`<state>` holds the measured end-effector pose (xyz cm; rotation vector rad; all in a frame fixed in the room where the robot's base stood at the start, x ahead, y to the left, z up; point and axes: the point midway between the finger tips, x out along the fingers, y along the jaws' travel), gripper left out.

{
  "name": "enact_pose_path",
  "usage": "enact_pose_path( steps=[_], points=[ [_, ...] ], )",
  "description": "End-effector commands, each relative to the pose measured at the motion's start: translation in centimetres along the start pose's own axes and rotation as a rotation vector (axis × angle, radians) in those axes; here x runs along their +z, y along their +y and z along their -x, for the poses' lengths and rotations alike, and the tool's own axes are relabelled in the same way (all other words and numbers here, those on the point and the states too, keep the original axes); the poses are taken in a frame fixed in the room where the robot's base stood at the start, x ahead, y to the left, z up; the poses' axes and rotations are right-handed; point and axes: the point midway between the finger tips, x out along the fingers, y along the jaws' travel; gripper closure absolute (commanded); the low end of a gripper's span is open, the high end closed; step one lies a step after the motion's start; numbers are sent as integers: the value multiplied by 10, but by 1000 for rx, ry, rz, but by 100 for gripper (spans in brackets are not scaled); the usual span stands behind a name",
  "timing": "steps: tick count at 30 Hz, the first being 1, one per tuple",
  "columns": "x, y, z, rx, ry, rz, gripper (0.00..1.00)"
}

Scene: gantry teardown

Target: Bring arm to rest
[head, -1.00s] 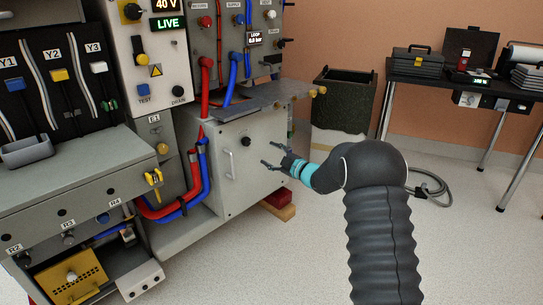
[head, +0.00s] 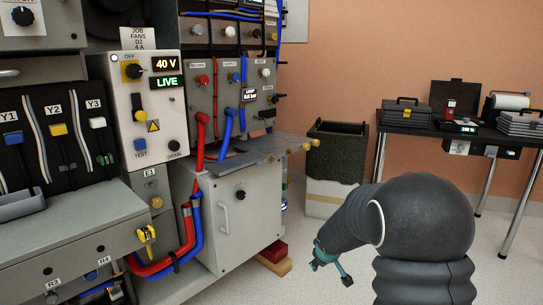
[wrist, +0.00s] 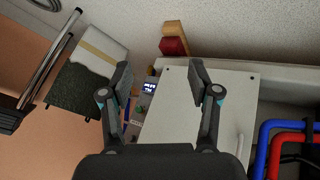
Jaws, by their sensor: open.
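My gripper (head: 332,272) is at the lower middle of the head view, pointing down and left over the floor, to the right of the grey cabinet. In the wrist view its two fingers (wrist: 160,82) are spread wide with nothing between them. The cabinet door (head: 240,215), with a handle and a black knob, lies beyond the fingers in the wrist view (wrist: 187,128). My gripper appears apart from the cabinet and touches nothing that I can see.
The control panel (head: 155,100) reads 40 V and LIVE. Red and blue hoses (head: 185,235) run down beside the cabinet. Red and wooden blocks (head: 273,257) lie at its foot. A dark-topped bin (head: 335,155) stands behind, and a table (head: 440,130) with cases is at right.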

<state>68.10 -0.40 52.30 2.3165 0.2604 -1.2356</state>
Motion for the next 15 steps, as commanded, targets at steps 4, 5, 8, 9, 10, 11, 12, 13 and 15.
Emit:
enact_pose_path(
  steps=[4,5,8,9,10,11,12,13,15],
  points=[
    [43,-6,60,-12,-135,-121,39],
    [51,-8,72,-16,-159,-143,39],
    [77,-18,110,-33,-231,-215,39],
    [87,-22,125,-40,-256,-242,39],
    [94,-26,136,-45,-272,-261,39],
    [102,-30,147,-52,-288,-280,39],
    [110,-34,161,-60,-307,-302,39],
    [117,-39,171,-67,-321,-320,39],
    [132,-48,195,-82,-345,-357,39]
  ],
)
